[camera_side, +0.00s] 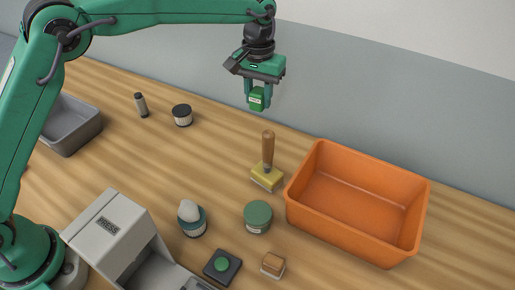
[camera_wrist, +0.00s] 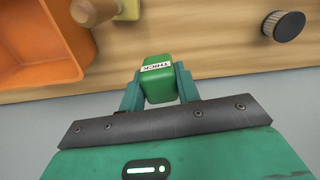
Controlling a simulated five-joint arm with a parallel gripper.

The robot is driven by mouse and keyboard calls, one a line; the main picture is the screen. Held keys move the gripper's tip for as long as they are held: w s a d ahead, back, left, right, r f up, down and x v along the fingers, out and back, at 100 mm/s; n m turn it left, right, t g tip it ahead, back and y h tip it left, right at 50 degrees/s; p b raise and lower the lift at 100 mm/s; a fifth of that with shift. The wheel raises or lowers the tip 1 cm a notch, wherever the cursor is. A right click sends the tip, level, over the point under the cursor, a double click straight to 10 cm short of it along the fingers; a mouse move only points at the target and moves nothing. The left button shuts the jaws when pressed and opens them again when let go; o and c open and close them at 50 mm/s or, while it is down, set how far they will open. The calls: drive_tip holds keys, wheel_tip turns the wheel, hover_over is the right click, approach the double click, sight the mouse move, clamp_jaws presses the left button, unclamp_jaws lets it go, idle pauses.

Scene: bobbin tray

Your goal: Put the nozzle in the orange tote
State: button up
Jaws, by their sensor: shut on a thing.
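My gripper (camera_side: 258,100) is shut on a green block (camera_side: 257,98) with a white label and holds it in the air above the back of the table. The wrist view shows the green block (camera_wrist: 157,82) between both fingers, its label partly legible. The orange tote (camera_side: 318,216) stands empty on the right of the table, to the right of and below my gripper; its corner shows at the left of the wrist view (camera_wrist: 75,72). I cannot identify a nozzle for sure; a small dark grey cylinder (camera_side: 141,105) stands at the back left.
A wooden-handled brush (camera_side: 268,150) stands upright left of the tote. A black-lidded jar (camera_side: 182,115), a green-lidded jar (camera_side: 257,216), a jar with a pale top (camera_side: 192,218), a green button (camera_side: 222,265), a small wooden block (camera_side: 273,264) and a grey bin (camera_side: 72,135) are around.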

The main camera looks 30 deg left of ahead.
drive_tip(key=s+d, duration=0.3)
drive_tip(key=d, duration=0.9)
drive_tip(key=m, duration=0.1)
hover_over(331, 207)
drive_tip(key=s, duration=0.3)
drive_tip(key=shift+w+d+f, duration=0.1)
drive_tip(key=shift+f, duration=7.5)
drive_tip(key=shift+f, duration=0.1)
drive_tip(key=o, duration=1)
drive_tip(key=shift+c, duration=0.2)
wheel_tip(331, 207, up, 12)
